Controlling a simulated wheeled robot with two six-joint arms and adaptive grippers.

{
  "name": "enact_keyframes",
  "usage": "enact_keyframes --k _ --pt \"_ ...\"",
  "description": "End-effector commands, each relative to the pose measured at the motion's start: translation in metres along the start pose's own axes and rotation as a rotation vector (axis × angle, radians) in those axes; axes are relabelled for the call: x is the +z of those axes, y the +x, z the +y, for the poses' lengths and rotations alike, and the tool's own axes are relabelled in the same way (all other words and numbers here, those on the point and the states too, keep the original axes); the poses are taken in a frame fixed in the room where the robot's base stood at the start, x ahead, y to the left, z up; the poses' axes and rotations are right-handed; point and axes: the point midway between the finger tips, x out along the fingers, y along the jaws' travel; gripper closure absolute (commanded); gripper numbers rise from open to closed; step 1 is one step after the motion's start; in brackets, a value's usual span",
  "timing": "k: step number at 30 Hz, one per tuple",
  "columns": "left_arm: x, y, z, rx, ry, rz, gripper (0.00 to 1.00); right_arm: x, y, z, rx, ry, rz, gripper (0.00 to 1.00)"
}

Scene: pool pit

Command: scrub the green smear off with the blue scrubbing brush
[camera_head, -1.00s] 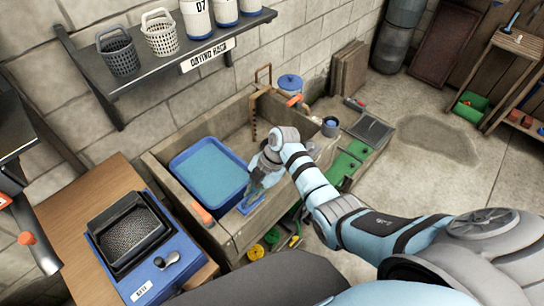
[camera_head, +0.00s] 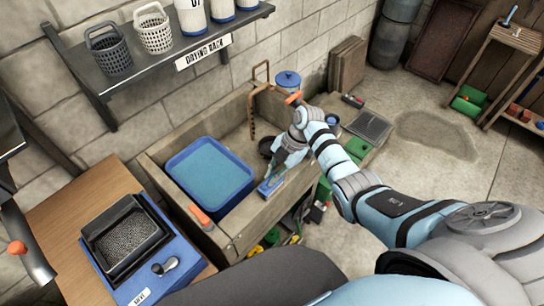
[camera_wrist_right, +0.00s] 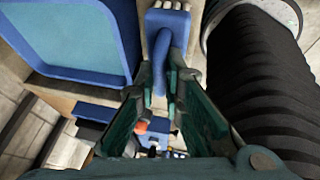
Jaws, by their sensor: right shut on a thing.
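My right gripper (camera_head: 275,178) is over the front part of the wooden trough, just right of the blue tray. It is shut on the blue scrubbing brush (camera_head: 266,188). In the wrist view the brush's blue handle (camera_wrist_right: 160,75) runs between the two green fingers of my gripper (camera_wrist_right: 168,92). The brush head (camera_wrist_right: 167,20) points away at the top, with pale bristle tufts along its far edge. Whether the brush touches anything is unclear. I cannot make out the green smear; arm and gripper cover part of the trough.
The blue tray (camera_head: 171,166) of water fills the trough's left part. A black ribbed cylinder (camera_wrist_right: 260,90) stands close beside the gripper. The wooden trough wall (camera_head: 242,236) runs along the front. A drying rack (camera_head: 155,55) overhangs behind; a grey-gravel box (camera_head: 126,242) stands left.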

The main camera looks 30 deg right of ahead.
Motion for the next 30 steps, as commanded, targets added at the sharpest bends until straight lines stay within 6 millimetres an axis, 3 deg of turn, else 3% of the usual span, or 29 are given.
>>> enact_keyframes --k 4,15,30 --pt "-0.002 -0.021 -0.002 0.0 0.0 0.0 1.0 -0.014 -0.029 0.006 -0.001 -0.004 -0.003 1.0" --pt "-0.005 -0.052 -0.004 0.0 0.0 0.0 1.0 -0.026 -0.059 0.011 -0.001 -0.001 -0.001 1.0" --pt "-0.004 -0.047 -0.004 0.0 0.0 -0.001 1.0 -0.038 -0.073 0.021 -0.007 -0.016 0.002 1.0"
